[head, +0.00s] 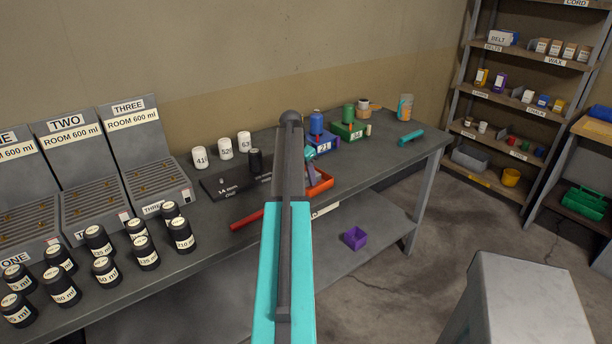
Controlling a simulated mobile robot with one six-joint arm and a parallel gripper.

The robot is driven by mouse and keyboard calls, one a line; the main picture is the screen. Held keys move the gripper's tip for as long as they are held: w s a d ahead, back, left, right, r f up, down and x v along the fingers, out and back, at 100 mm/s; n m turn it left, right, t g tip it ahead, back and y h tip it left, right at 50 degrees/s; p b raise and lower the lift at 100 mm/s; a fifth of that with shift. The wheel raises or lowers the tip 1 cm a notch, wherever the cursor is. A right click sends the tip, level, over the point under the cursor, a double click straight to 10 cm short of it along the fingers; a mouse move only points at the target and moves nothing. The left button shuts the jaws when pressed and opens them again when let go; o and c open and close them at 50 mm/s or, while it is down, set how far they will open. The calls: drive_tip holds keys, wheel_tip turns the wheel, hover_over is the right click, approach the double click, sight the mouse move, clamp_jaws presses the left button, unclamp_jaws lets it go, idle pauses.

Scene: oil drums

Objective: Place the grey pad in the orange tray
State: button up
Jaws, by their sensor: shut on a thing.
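The orange tray (321,184) lies on the grey workbench, just right of my arm, which hides its left part. My teal and dark arm rises from the bottom middle and crosses in front of the bench. My gripper is hidden behind the arm; a small teal piece (309,153) above the tray may be part of my wrist, but I cannot be sure. I cannot make out the grey pad; it may be hidden behind my arm.
Black jars (147,253) and labelled stands (125,150) fill the bench's left. Blue (323,144) and green (348,131) blocks stand beyond the tray. A red rod (246,220) lies near the front edge.

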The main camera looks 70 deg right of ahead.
drive_tip(key=shift+f, duration=0.2)
drive_tip(key=shift+f, duration=0.15)
drive_tip(key=o, duration=1)
drive_tip(key=shift+b+v, duration=1.25)
drive_tip(key=shift+v, duration=4.95)
drive_tip(key=shift+s, duration=0.2)
